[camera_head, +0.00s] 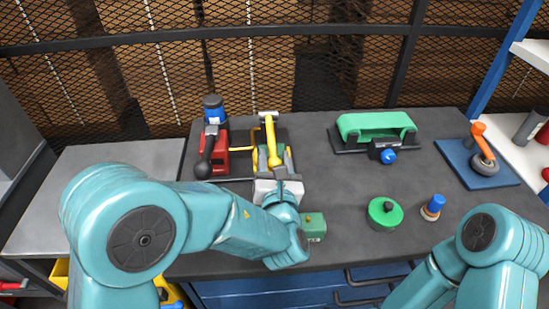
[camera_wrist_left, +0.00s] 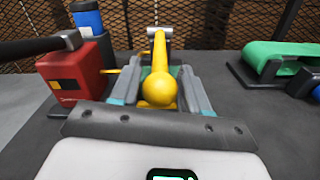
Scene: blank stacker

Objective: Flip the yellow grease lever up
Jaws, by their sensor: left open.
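The yellow grease lever (camera_head: 271,141) stands at the back left of the dark bench top, with a pale crosspiece at its far end. In the left wrist view the lever (camera_wrist_left: 159,55) runs away from me and its round yellow knob (camera_wrist_left: 158,89) is the near end. My left gripper (camera_head: 274,158) is open, with one finger on each side of the knob. In the left wrist view the left gripper (camera_wrist_left: 158,85) shows gaps beside the knob; I cannot tell whether either finger touches it. My right gripper is out of the head view; only its arm shows at the lower right.
A red unit (camera_head: 214,155) with a black-knobbed handle and blue cap stands close left of the lever. A green belt machine (camera_head: 375,124) is at the back right. A green round part (camera_head: 384,213) and a blue-topped knob (camera_head: 433,206) stand front right. Mesh fencing runs behind.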

